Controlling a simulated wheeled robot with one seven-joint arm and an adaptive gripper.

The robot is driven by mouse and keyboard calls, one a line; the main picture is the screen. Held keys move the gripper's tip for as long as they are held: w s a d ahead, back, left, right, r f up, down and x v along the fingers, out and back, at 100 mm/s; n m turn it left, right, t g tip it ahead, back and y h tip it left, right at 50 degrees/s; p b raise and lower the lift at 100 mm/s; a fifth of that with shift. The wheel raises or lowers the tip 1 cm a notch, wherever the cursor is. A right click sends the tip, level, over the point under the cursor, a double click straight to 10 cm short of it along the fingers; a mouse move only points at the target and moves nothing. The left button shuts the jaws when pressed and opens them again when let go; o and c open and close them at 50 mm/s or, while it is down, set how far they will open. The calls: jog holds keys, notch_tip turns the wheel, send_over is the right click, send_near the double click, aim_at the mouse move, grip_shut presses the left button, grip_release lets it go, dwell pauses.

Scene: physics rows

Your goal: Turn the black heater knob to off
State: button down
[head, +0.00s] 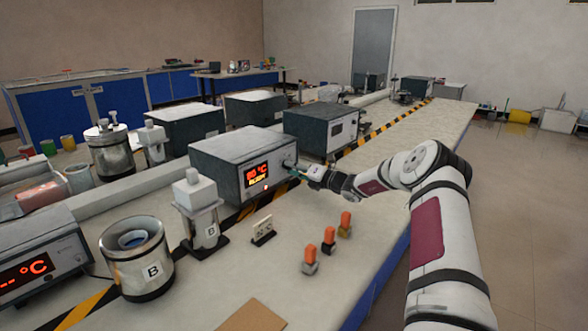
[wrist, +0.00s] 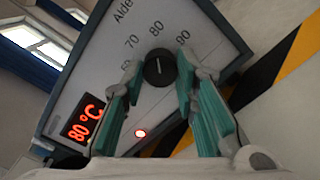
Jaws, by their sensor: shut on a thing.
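The black heater knob (wrist: 158,67) is on the grey front panel of the heater (wrist: 105,75), with a pale pointer line and printed numbers around it. The panel also has a red display reading 80 °C (wrist: 82,122) and a lit red lamp (wrist: 140,133). My gripper (wrist: 159,72) has its teal fingers on either side of the knob and is shut on it. In the head view the heater (head: 232,160) stands on the bench, and my gripper (head: 296,170) reaches the right side of its front. There the knob is mostly hidden by the gripper.
Another grey box (head: 322,127) stands just behind and right of the heater. Several small orange-topped pieces (head: 329,240), a white socket block (head: 263,231) and a metal vessel marked B (head: 137,257) stand in front. Yellow-black tape (head: 385,130) runs along the bench.

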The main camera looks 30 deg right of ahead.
jog(key=n+b, duration=0.7)
jog(key=n, duration=1.3)
jog(key=shift+f+n+b, duration=0.1)
jog(key=shift+n+b, duration=0.2)
jog(key=shift+b, duration=0.1)
jog(key=n+b, duration=0.3)
jog(key=b, duration=0.1)
jog(key=shift+y, duration=0.4)
jog(key=n+b, duration=0.2)
jog(key=b, duration=0.1)
jog(key=shift+n, duration=0.4)
jog(key=c, duration=1.2)
grip_release()
jog(key=shift+c, duration=0.2)
